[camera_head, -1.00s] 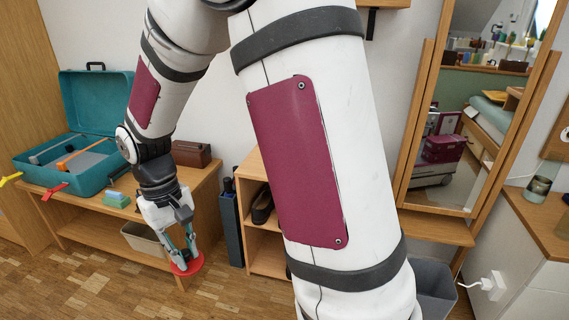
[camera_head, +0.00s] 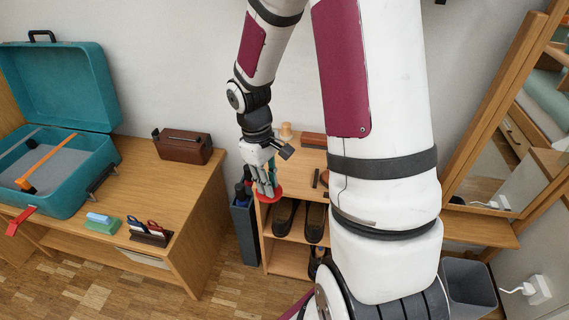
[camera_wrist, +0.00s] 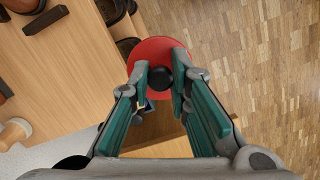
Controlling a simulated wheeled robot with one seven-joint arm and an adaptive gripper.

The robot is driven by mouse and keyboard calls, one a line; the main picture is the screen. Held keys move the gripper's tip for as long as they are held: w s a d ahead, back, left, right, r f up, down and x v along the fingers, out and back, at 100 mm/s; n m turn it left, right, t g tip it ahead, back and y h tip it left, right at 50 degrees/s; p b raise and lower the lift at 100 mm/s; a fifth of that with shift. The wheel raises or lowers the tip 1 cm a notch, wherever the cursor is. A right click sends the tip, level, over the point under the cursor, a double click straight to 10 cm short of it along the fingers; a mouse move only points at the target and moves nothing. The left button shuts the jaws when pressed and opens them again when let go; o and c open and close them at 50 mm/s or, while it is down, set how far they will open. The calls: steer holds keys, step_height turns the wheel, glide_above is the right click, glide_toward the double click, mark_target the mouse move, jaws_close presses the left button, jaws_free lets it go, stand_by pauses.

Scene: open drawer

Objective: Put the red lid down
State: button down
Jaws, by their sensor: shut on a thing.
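The red lid (camera_wrist: 160,50) is a flat red disc with a black knob (camera_wrist: 159,77). My gripper (camera_wrist: 159,82) is shut on the knob, one finger on each side, in the wrist view. In the head view my gripper (camera_head: 268,192) holds the red lid (camera_head: 269,199) at the left front edge of a small wooden shelf unit. Whether the lid touches the shelf top cannot be told. In the wrist view the lid reaches past the shelf edge over the floor.
The shelf unit's top (camera_head: 296,160) bears a small round wooden piece (camera_head: 286,130) and a reddish-brown box (camera_head: 314,140); shoes (camera_head: 284,216) stand below. A dark narrow bin (camera_head: 245,232) is at its left.

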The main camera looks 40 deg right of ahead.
steer(key=s+d+n+p, duration=0.4)
steer(key=s+d+p, duration=0.25)
steer(key=s, duration=0.25)
steer(key=b, duration=0.1)
glide_above(287, 177)
steer(key=shift+w+a+f+n+t+h, duration=0.15)
steer(key=shift+f, duration=0.45)
steer(key=shift+w+a+f+n+t+h, duration=0.1)
steer(key=shift+w+f+n+t+h, duration=0.05)
steer(key=shift+f, duration=0.4)
steer(key=shift+f+b, duration=0.5)
steer(key=shift+f, duration=1.25)
steer(key=c, duration=1.5)
jaws_free()
steer(key=shift+f, duration=0.15)
